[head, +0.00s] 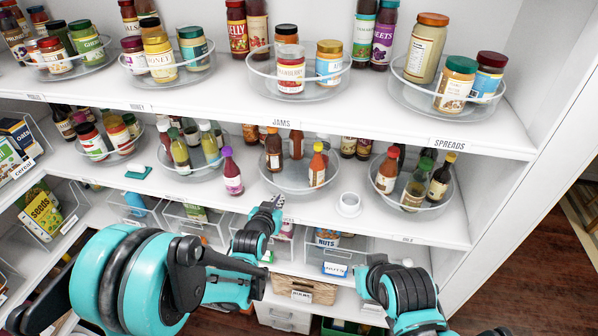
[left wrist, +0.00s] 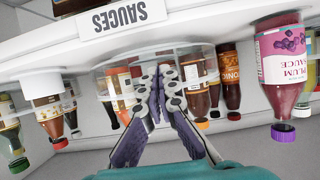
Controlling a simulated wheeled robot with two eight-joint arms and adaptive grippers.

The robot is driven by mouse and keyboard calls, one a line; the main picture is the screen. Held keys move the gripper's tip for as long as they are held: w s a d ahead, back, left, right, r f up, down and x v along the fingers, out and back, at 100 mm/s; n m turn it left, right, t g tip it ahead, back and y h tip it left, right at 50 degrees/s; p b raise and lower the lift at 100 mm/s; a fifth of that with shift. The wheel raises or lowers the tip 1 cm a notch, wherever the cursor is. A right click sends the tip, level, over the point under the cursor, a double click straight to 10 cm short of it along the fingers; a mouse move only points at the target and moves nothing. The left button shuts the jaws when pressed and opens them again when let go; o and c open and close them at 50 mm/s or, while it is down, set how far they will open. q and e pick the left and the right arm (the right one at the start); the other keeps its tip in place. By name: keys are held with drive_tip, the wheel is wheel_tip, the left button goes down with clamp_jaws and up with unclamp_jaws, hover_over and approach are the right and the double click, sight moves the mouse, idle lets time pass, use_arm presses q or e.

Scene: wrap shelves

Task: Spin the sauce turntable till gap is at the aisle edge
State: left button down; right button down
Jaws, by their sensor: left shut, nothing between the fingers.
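The sauce turntable (head: 296,188) is a clear round tray in the middle of the lower shelf. It carries a dark bottle (head: 273,152), a brown bottle behind (head: 296,144) and an orange-capped bottle (head: 317,166). My left gripper (head: 272,204) is shut and empty at the turntable's front left. In the left wrist view, which is upside down, its fingers (left wrist: 158,72) overlap the clear tray (left wrist: 118,62); contact cannot be told. My right gripper's fingers cannot be made out at the lower right.
A purple plum sauce bottle (head: 231,172) stands on the shelf left of the turntable. The upper shelf (head: 380,125) hangs above. Clear bins (head: 327,252) sit below.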

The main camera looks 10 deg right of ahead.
sight(297, 195)
use_arm(q)
drive_tip(key=shift+w+d, duration=0.35)
drive_tip(key=shift+w, duration=0.35)
drive_tip(key=shift+d, duration=0.1)
drive_tip(key=shift+s+d+b, duration=0.35)
drive_tip(key=shift+s+d, duration=0.25)
drive_tip(key=shift+d, duration=0.3)
drive_tip(key=shift+d, duration=0.1)
drive_tip(key=shift+d, duration=1)
drive_tip(key=shift+s, duration=0.15)
drive_tip(key=s, duration=0.1)
drive_tip(key=s+b, duration=0.1)
drive_tip(key=s, duration=0.1)
drive_tip(key=shift+s+a, duration=0.15)
drive_tip(key=shift+a, duration=0.15)
